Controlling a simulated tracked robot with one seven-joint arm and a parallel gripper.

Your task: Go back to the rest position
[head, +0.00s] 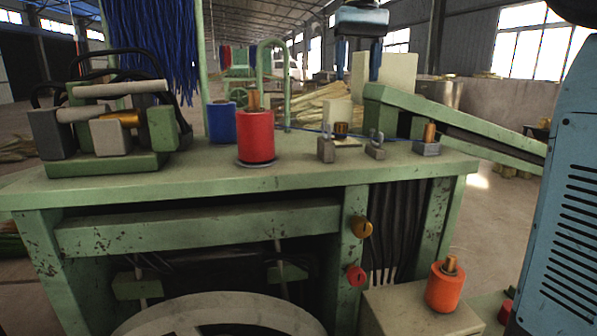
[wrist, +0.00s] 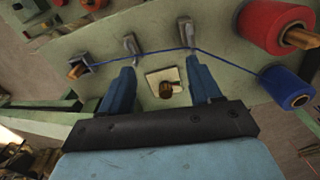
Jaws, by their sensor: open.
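My gripper (head: 358,62) hangs above the back right of the green bench (head: 320,160), pointing down. In the wrist view its two blue fingers (wrist: 161,78) are spread apart with nothing held between them. A blue wire (wrist: 140,55) runs from the blue spool (wrist: 286,87) past two grey hooked guides (wrist: 185,32) to a small copper-topped post (wrist: 78,69). In the head view the blue spool (head: 222,122) stands behind the red spool (head: 255,135), and the guides (head: 326,148) and the post (head: 427,140) are to the right. A copper knob on a pale plate (wrist: 165,88) shows between the fingers.
A block-like device with black cables (head: 105,125) stands at the bench's left, below hanging blue strands (head: 150,40). A sloping green beam (head: 455,125) extends right behind the bench. An orange spool (head: 446,287) sits on a lower box. Open air surrounds the raised gripper.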

